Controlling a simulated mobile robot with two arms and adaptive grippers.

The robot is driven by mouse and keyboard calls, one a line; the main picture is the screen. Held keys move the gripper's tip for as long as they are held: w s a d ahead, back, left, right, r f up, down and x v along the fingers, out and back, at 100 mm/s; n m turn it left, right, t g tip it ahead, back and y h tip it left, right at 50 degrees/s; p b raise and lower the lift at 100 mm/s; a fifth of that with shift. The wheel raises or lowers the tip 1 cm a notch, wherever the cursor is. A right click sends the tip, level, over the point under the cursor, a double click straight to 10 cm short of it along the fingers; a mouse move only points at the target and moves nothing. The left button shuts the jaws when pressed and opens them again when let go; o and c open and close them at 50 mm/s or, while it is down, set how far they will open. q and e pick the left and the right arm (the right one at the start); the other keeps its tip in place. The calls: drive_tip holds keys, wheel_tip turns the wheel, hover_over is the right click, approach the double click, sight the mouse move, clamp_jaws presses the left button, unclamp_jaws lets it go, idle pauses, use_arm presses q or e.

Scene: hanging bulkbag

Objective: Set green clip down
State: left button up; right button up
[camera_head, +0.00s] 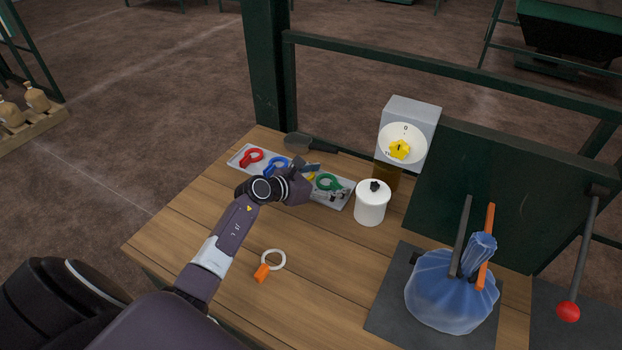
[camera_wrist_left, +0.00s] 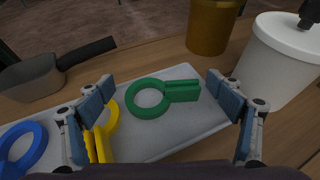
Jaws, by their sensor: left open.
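The green clip (camera_wrist_left: 162,97) lies flat on the grey tray (camera_wrist_left: 185,74). It also shows in the head view (camera_head: 329,181), near the right end of the tray. My left gripper (camera_wrist_left: 166,98) is open, with its two fingers apart on either side of the green clip and apart from it. In the head view my left gripper (camera_head: 308,176) is over the tray and hides part of it. The yellow clip (camera_wrist_left: 104,133) lies by the left finger, partly hidden by it. My right gripper is not in view.
A blue clip (camera_head: 277,166) and a red clip (camera_head: 252,158) lie on the tray's left part. A white lidded pot (camera_head: 370,205) stands right of the tray. A scoop (camera_head: 300,141) lies behind. An orange-and-white ring clip (camera_head: 273,260) lies in front. A blue bag (camera_head: 450,295) stands at right.

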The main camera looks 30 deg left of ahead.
use_arm(q)
drive_tip(key=v, duration=1)
drive_tip(key=shift+s+r, duration=0.2)
drive_tip(key=shift+r, duration=0.15)
